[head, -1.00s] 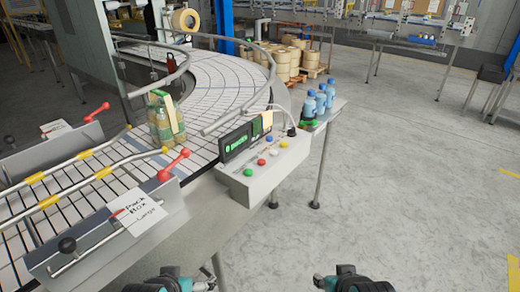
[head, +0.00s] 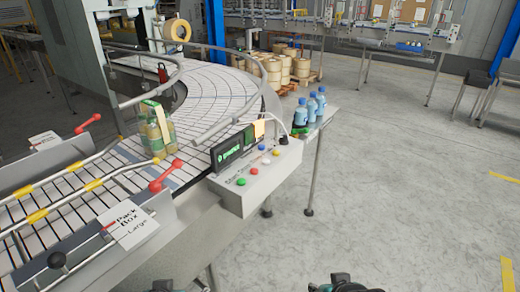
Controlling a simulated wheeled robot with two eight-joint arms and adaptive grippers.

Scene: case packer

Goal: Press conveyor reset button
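The grey control box (head: 235,200) stands on the near side of the conveyor (head: 215,105). The button labels are too small to read. My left gripper (head: 168,287) and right gripper (head: 345,284) barely show at the bottom edge, well below and apart from the box. Their fingers are cut off, so their opening is hidden.
A pack of bottles (head: 156,128) stands on the conveyor between guide rails with red handles (head: 167,175). A sign (head: 130,222) reads "Pack Box Large". Blue-capped bottles (head: 311,106) stand on a side table behind the control box. The floor (head: 400,190) to the right is clear.

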